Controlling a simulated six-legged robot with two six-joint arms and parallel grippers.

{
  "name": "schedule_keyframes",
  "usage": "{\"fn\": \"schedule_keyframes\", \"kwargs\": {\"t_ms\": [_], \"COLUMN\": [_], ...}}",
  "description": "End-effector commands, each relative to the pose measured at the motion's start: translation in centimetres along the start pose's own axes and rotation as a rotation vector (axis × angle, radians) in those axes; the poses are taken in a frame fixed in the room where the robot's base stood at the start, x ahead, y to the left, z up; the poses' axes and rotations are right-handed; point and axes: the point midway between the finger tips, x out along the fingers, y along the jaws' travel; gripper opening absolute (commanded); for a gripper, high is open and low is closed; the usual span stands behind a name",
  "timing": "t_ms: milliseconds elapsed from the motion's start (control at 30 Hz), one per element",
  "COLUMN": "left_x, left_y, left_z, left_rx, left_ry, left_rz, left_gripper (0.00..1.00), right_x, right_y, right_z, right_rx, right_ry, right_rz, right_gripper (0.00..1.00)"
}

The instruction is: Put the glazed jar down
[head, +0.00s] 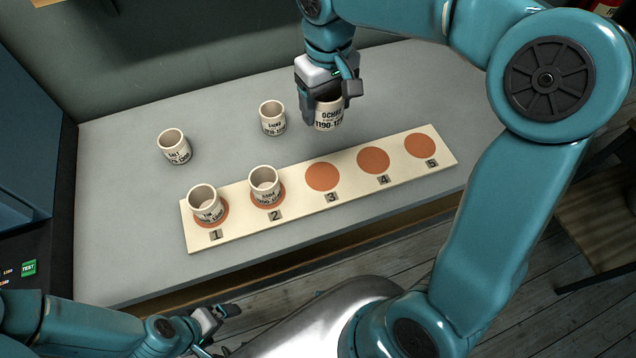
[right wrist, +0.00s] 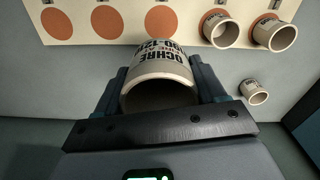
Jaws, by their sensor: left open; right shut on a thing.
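The jar marked OCHRE (head: 329,114) is cream with dark lettering. My right gripper (head: 328,98) is shut on it behind the board, near spot 3. In the right wrist view the jar (right wrist: 160,66) sits between the fingers, its mouth facing the camera. Whether its base touches the table cannot be told. The cream board (head: 305,211) carries a row of orange spots numbered 1 to 5. One jar (head: 205,203) stands on spot 1 and another (head: 265,186) on spot 2. Spots 3 (head: 322,177), 4 (head: 373,160) and 5 (head: 420,145) are bare. My left gripper (head: 232,311) is open and empty.
Two more cream jars stand on the grey table (head: 130,215) behind the board: one marked SALT (head: 174,147) at the left and one (head: 273,118) left of my right gripper. A green TEST button (head: 29,268) is at the far left. Table right of the held jar is clear.

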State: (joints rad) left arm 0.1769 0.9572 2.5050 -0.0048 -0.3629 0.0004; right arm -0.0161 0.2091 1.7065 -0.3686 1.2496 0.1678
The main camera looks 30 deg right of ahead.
Motion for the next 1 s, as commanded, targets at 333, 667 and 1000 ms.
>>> {"fn": "schedule_keyframes", "kwargs": {"t_ms": [333,667,1000], "left_x": [2.1,2.2,2.2], "left_y": [-0.7,-0.8,-0.8], "left_z": [0.0,-0.1,-0.1], "left_rx": [0.001,0.001,0.001], "left_ry": [0.0,0.0,0.0], "left_rz": [0.0,0.0,0.0], "left_gripper": [0.95,0.95,0.95], "right_x": [1.8,11.1,16.5], "right_y": [-0.2,-0.1,-0.3], "right_z": [0.0,0.2,0.2], "right_rx": [-0.022,-0.02,-0.018], "right_ry": [-0.004,-0.008,-0.002], "right_rz": [0.001,0.0,0.001], "right_gripper": [0.34,0.34,0.34]}}
